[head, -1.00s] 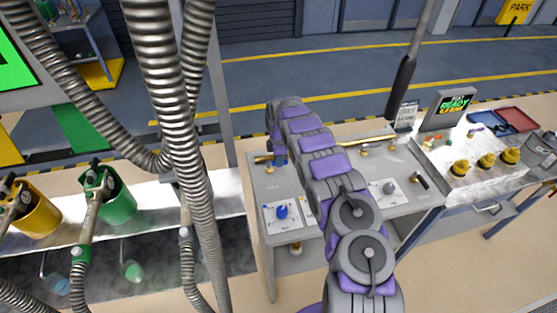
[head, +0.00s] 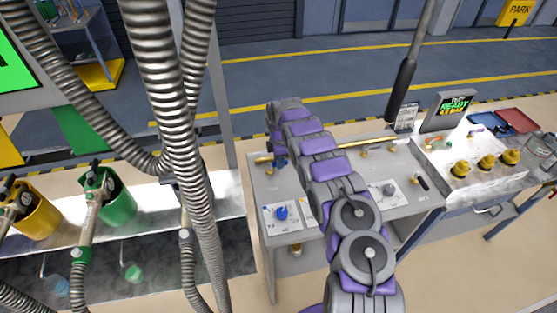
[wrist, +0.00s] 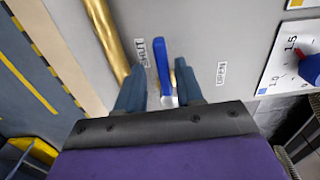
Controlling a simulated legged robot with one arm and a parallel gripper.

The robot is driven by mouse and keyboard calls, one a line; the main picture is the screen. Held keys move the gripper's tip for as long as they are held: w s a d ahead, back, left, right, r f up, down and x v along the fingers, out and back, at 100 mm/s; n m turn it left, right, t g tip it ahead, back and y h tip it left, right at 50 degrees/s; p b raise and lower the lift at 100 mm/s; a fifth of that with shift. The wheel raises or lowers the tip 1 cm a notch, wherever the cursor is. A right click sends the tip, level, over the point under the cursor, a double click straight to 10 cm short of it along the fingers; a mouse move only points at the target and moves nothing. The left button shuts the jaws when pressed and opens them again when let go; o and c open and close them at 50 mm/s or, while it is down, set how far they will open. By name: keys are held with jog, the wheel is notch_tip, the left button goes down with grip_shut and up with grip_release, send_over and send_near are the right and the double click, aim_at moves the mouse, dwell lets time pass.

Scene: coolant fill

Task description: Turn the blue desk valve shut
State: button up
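The blue desk valve has a blue lever (wrist: 161,62) on a small silver base, standing on the grey desk panel (wrist: 205,25) in the wrist view. The lever lies roughly along the brass pipe beside it. My gripper (wrist: 158,84) is open, with one blue-grey finger on each side of the lever. The right finger is close to the lever; a wider gap shows on the left. I cannot tell whether either finger touches it. In the head view my arm reaches over the desk and the gripper end is small and partly hidden.
A brass pipe (wrist: 104,32) runs left of the lever. A blue knob (head: 282,213) on a white dial plate (head: 268,222) sits nearer on the desk. Corrugated hoses (head: 165,80) hang at the left.

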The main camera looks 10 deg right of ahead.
jog(key=shift+s, duration=0.1)
notch_tip(320, 180, up, 17)
jog(key=shift+r, duration=0.15)
dwell(0.5)
dwell(0.4)
